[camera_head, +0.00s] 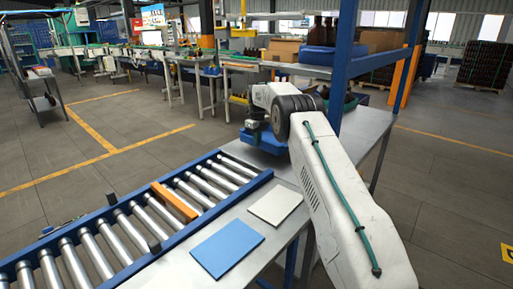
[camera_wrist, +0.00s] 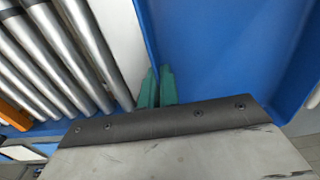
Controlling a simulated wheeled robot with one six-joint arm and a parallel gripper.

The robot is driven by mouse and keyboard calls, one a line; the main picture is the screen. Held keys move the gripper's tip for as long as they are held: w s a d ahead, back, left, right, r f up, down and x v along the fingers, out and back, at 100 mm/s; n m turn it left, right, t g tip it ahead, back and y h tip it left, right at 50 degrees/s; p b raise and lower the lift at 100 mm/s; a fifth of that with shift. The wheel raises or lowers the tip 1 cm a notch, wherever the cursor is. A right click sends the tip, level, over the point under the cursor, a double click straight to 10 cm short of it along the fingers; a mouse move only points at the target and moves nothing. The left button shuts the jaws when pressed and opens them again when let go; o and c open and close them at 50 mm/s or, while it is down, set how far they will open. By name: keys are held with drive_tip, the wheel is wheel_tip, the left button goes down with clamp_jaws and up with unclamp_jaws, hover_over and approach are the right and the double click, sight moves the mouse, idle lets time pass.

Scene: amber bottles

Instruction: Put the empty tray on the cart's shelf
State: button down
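The blue tray (camera_head: 265,141) is on the metal table beside the far end of the roller conveyor, partly hidden by my arm. In the wrist view the tray (camera_wrist: 220,50) fills the upper right, and the part of its inside that shows is bare. My gripper (camera_wrist: 158,87) has its two green fingers close together, one on each side of the tray's near wall, and looks shut on it. Whether the tray is lifted off the table I cannot tell. A wheeled cart (camera_head: 42,74) with shelves stands at the far left of the head view.
The roller conveyor (camera_head: 190,190) with an orange bar (camera_head: 175,202) runs along the table's left. A blue sheet (camera_head: 227,247) and a white sheet (camera_head: 275,206) lie on the near table. A blue post (camera_head: 344,65) rises close to my arm. Open floor lies left.

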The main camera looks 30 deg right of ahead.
drive_tip(key=shift+w+f, duration=0.1)
drive_tip(key=shift+w, duration=0.5)
drive_tip(key=shift+f, duration=1.65)
drive_tip(key=shift+f, duration=0.2)
drive_tip(key=c, duration=1.6)
unclamp_jaws()
drive_tip(key=shift+c, duration=0.2)
